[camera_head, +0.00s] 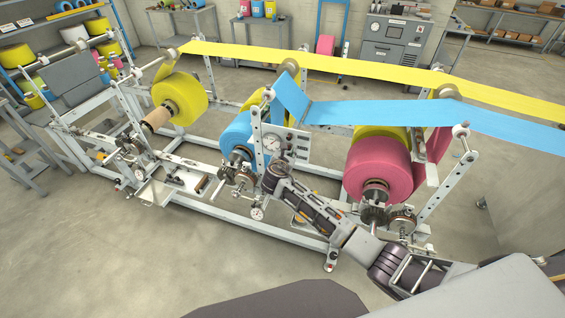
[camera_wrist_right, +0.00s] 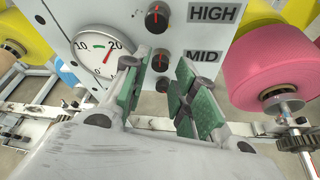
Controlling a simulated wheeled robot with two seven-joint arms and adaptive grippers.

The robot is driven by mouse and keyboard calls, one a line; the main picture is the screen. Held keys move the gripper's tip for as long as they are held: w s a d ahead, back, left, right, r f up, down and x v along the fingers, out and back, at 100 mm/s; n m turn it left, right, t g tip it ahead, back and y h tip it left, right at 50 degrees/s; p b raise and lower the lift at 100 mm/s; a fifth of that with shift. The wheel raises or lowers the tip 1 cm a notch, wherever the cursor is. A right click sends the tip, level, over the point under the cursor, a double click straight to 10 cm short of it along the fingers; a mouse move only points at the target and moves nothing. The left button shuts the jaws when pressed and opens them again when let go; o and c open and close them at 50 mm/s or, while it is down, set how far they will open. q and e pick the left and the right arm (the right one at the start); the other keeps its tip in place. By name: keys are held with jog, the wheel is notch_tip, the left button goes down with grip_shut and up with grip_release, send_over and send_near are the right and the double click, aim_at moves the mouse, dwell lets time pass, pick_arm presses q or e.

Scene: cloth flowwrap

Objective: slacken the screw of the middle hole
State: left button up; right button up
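A pale panel fills the back of the right wrist view, marked HIGH and MID. Beside the MID label (camera_wrist_right: 202,55) is a dark round screw (camera_wrist_right: 160,61) with a red mark. Contact cannot be told. In the head view my right gripper (camera_head: 274,177) is in front of the panel (camera_head: 297,145). My left gripper is not in view.
A round dial gauge (camera_wrist_right: 103,49) is left of the screws. The pink roll (camera_head: 378,168) stands right of my gripper and the blue roll (camera_head: 236,134) left. Blue film (camera_head: 390,112) and yellow film (camera_head: 320,62) run overhead. The floor in front is clear.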

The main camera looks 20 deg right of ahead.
jog(key=v, duration=0.9)
jog(key=shift+s, duration=0.15)
jog(key=shift+a, duration=0.1)
dwell(0.6)
